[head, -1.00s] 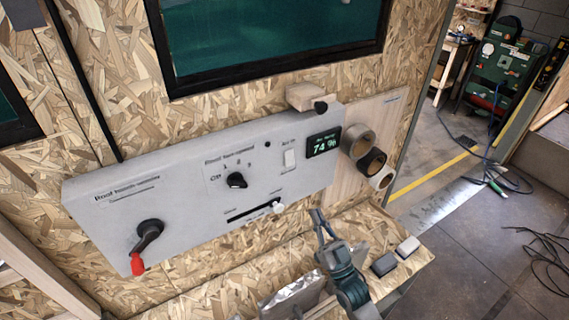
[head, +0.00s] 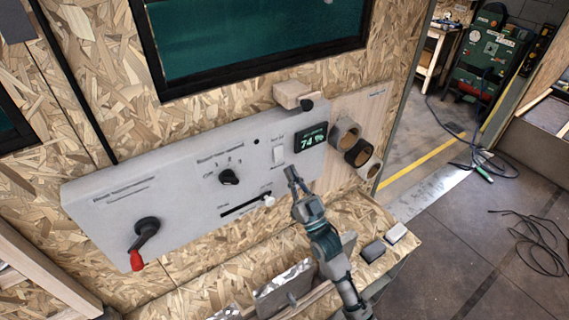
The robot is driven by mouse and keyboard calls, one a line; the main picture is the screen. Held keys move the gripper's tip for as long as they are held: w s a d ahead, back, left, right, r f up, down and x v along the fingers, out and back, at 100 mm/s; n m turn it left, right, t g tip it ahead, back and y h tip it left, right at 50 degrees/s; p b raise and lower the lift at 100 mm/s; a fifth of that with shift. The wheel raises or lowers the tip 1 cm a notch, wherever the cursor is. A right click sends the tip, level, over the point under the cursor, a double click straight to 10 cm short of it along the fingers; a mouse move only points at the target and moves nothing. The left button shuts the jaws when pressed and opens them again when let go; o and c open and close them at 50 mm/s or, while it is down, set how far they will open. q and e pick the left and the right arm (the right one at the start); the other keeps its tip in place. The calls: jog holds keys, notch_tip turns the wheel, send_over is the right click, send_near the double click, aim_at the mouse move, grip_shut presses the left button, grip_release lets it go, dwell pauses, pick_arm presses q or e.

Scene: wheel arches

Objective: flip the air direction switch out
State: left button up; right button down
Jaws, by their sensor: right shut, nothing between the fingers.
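The grey panel (head: 105,212) is fixed on the chipboard wall. A white rocker switch (head: 279,154) sits on its right part, left of the display, with small print above and below. The print is too small to read, and I cannot tell which way the rocker is tipped. My right gripper (head: 291,172) is shut and empty, with its tip just below and right of the switch. I cannot tell whether it touches the panel. My left gripper is not in view.
Near the switch are a lit display (head: 311,138), a slider knob (head: 269,200), a black dial (head: 229,177) and a wooden block (head: 293,94). A red-handled crank (head: 143,243) is at left. Several round tubes (head: 358,152) stick out at right. A chipboard ledge (head: 215,285) lies below.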

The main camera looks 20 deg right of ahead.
aim_at(279, 159)
jog(key=w, duration=0.2)
jog(key=shift+w+a+f, duration=0.15)
jog(key=shift+w+f, duration=0.3)
jog(key=shift+w, duration=0.4)
jog(key=shift+w+f+b, duration=0.2)
jog(key=shift+f+b, duration=0.1)
jog(key=shift+b, duration=0.3)
jog(key=shift+w+r, duration=0.1)
jog(key=shift+r, duration=0.1)
